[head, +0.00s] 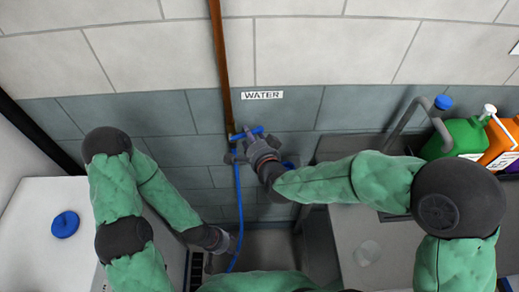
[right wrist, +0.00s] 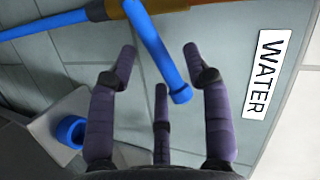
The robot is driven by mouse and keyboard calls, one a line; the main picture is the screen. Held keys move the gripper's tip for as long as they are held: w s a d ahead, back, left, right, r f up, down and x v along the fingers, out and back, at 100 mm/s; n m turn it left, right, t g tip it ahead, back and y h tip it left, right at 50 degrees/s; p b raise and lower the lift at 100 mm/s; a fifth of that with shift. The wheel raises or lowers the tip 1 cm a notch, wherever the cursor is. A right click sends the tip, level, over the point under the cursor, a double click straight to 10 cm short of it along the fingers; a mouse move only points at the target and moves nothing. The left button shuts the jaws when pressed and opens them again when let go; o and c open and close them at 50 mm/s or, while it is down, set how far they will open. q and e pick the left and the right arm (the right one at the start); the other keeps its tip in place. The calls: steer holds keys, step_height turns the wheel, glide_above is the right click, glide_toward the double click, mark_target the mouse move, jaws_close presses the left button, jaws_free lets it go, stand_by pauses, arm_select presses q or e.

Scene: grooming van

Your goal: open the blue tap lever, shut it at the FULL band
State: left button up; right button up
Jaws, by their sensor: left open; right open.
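The blue tap lever (head: 247,132) sits on the copper pipe under the WATER sign and points right, crosswise to the pipe. In the right wrist view the lever (right wrist: 160,55) reaches between my spread fingers, with gaps on both sides. My right gripper (head: 256,143) is open around the lever; it also shows in the right wrist view (right wrist: 160,65). A blue hose (head: 239,200) hangs from the tap. My left gripper (head: 232,243) is open, low beside the hose. No FULL band or water level is visible.
The copper pipe (head: 220,60) runs up the tiled wall. At right are a sink with a grey spout (head: 412,108) and green (head: 460,138) and orange (head: 497,150) jugs. A white counter (head: 30,205) with a blue round object (head: 65,224) is at left.

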steer(key=v, duration=0.9)
steer(key=shift+s, duration=0.25)
